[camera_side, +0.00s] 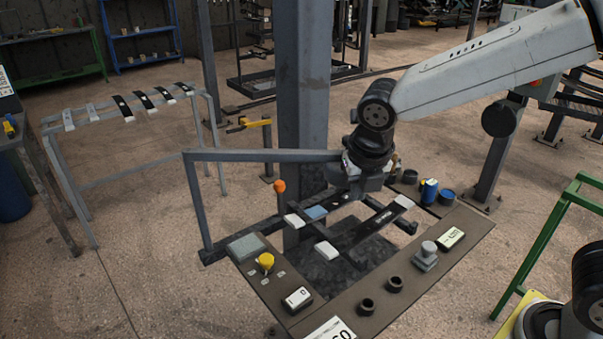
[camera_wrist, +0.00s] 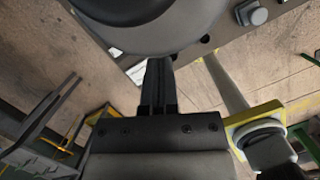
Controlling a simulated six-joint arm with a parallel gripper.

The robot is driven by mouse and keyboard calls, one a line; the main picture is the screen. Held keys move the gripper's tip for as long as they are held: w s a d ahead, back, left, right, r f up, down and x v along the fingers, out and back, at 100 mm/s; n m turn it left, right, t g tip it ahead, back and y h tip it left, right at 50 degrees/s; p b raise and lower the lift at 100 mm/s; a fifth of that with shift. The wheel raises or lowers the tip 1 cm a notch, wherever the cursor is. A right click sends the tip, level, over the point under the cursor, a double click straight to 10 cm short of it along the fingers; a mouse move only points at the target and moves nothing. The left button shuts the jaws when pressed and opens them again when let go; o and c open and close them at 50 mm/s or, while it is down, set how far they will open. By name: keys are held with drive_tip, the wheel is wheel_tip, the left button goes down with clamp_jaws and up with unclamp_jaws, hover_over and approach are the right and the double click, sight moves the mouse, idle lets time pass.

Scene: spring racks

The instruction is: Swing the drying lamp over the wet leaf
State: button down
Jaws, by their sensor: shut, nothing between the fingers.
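My gripper (camera_side: 357,193) is low over the back of the work frame in the side view, its fingers shut and empty. The wrist view shows the closed fingers (camera_wrist: 158,85) running up to a dark round body (camera_wrist: 150,22), which hides their tips; I cannot tell what that body is. A dark leaf bar (camera_side: 378,222) with pale ends lies across the frame, in front of my gripper. A second bar with a blue patch (camera_side: 316,212) lies to its left. I cannot tell which leaf is wet.
A grey post-and-beam (camera_side: 255,156) stands left of my gripper, its right end near my wrist. A thick column (camera_side: 305,80) rises behind. The bench (camera_side: 425,285) carries a yellow button (camera_side: 266,261), dark cups and a blue can (camera_side: 429,191). A leaf rack (camera_side: 70,118) stands left.

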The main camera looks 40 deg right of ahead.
drive_tip(key=shift+w+d, duration=0.2)
drive_tip(key=shift+w, duration=0.2)
drive_tip(key=shift+d, duration=0.1)
drive_tip(key=w+d, duration=0.9)
drive_tip(key=w, duration=0.3)
drive_tip(key=shift+w, duration=0.3)
drive_tip(key=shift+d+r, duration=0.1)
drive_tip(key=shift+d, duration=0.05)
drive_tip(key=shift+s, duration=0.1)
drive_tip(key=s+r, duration=0.6)
drive_tip(key=r, duration=0.3)
drive_tip(key=shift+s+a+r, duration=0.25)
drive_tip(key=shift+s+r, duration=0.05)
drive_tip(key=shift+s, duration=0.1)
drive_tip(key=shift+f, duration=0.15)
